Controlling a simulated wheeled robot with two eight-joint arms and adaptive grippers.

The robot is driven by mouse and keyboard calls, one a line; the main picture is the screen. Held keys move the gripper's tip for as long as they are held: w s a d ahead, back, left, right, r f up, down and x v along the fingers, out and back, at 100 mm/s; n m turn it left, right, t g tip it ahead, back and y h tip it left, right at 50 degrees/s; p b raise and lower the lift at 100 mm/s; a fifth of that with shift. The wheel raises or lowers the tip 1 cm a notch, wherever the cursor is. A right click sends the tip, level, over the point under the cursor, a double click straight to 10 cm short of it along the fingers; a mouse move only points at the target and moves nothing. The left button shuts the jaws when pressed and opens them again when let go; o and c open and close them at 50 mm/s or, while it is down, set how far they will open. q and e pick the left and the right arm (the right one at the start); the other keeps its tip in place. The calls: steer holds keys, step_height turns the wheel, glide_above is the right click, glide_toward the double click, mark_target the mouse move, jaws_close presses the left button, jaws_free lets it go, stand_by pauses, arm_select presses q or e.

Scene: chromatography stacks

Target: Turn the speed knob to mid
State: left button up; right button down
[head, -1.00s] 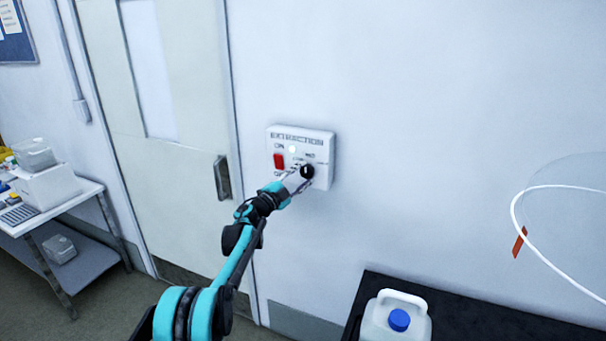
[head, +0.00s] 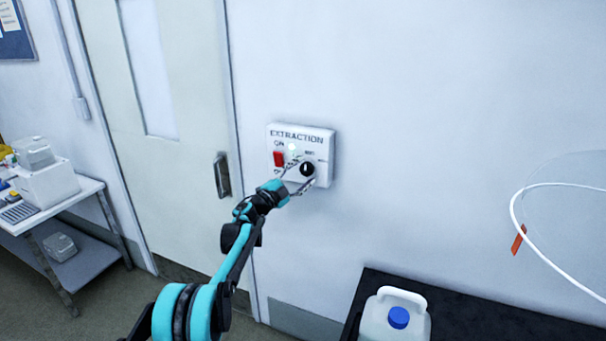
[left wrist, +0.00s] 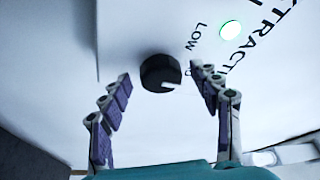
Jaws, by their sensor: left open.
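The extraction panel (head: 326,150) is a white box on the wall, lettered "EXTRACTION". Its round black speed knob (head: 307,169) sits at the lower right and carries a white pointer mark. In the left wrist view the knob (left wrist: 158,71) is between my open fingers, near their tips, with a gap showing on both sides. Its pointer faces right in that view. A "Low" label is readable above right; another label is partly hidden by a finger. My left gripper (head: 301,182) is at the knob from below left. My right gripper is not in view.
A red switch (head: 279,159) and a lit green-white lamp (head: 292,147) are on the panel beside the knob. A door with a handle (head: 222,176) is to the left. A jug with a blue cap (head: 399,318) stands on a black bench below right. The wall around the panel is bare.

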arm_select(q)
steer(key=v, duration=1.1)
steer(key=shift+s+a, duration=0.25)
steer(key=shift+f, duration=0.1)
steer(key=s+a+r+n+t+y, duration=0.4)
steer(key=a+r+n+t+y, duration=0.15)
steer(key=r+n+y, duration=0.35)
steer(key=s+a+r+n+g+y, duration=0.2)
steer(key=s+a+n+y, duration=0.35)
steer(key=s+a, duration=0.2)
steer(key=s+d+f+n+g, duration=0.1)
steer(key=s+f+n+g, duration=0.1)
steer(key=s+f, duration=0.6)
steer(key=s+d+f+n+g, duration=0.1)
steer(key=s+f+g, duration=0.4)
steer(key=s, duration=1.1)
steer(key=s+d+f+n+g, duration=0.2)
steer(key=s+f+n+g, duration=0.1)
steer(key=s+f, duration=0.7)
steer(key=shift+s+f+g+h, duration=0.45)
steer(key=shift+s+g, duration=0.3)
steer(key=shift+s, duration=0.3)
